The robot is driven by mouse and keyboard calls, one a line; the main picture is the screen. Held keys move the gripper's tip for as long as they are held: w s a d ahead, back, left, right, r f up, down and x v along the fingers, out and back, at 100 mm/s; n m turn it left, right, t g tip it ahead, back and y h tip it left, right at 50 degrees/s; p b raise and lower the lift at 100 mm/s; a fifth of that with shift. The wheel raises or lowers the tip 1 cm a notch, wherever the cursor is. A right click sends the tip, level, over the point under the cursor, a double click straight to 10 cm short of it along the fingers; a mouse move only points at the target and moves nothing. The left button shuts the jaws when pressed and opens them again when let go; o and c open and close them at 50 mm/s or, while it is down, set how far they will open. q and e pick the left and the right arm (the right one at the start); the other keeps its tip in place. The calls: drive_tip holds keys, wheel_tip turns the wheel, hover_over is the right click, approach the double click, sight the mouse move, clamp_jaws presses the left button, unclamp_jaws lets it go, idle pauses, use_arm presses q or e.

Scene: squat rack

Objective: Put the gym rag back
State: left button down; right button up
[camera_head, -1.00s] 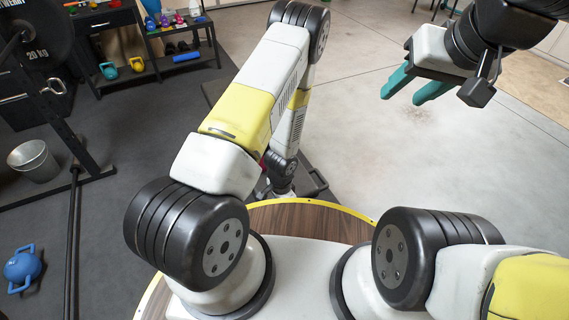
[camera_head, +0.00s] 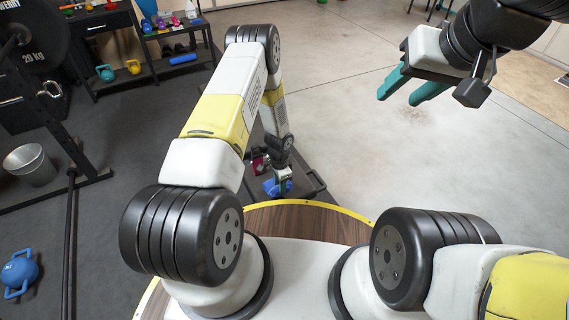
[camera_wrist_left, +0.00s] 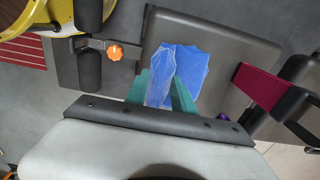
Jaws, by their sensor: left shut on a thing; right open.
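The gym rag (camera_wrist_left: 185,70) is a blue cloth. In the left wrist view it is pinched between the teal fingers of my left gripper (camera_wrist_left: 162,92) and spreads out beyond their tips, over a dark grey pad. In the head view the rag (camera_head: 278,187) shows as a small blue patch at the end of my left arm, just beyond the brown wooden top of my base. The left fingers are mostly hidden in that view. My right gripper (camera_head: 406,88) is open and empty, high at the upper right, above bare floor.
The dark grey pad (camera_wrist_left: 225,40) belongs to a bench with an orange knob (camera_wrist_left: 114,52). A dark red strap or panel (camera_wrist_left: 262,86) lies to its right. A metal bucket (camera_head: 30,164), a blue kettlebell (camera_head: 19,271) and a rack stand left. Floor at right is clear.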

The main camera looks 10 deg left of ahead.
use_arm(q)
drive_tip(key=shift+w+f, duration=0.2)
drive_tip(key=shift+f, duration=1.6)
drive_tip(key=c, duration=1.1)
unclamp_jaws()
drive_tip(key=shift+f, duration=0.1)
drive_tip(key=shift+o, duration=0.2)
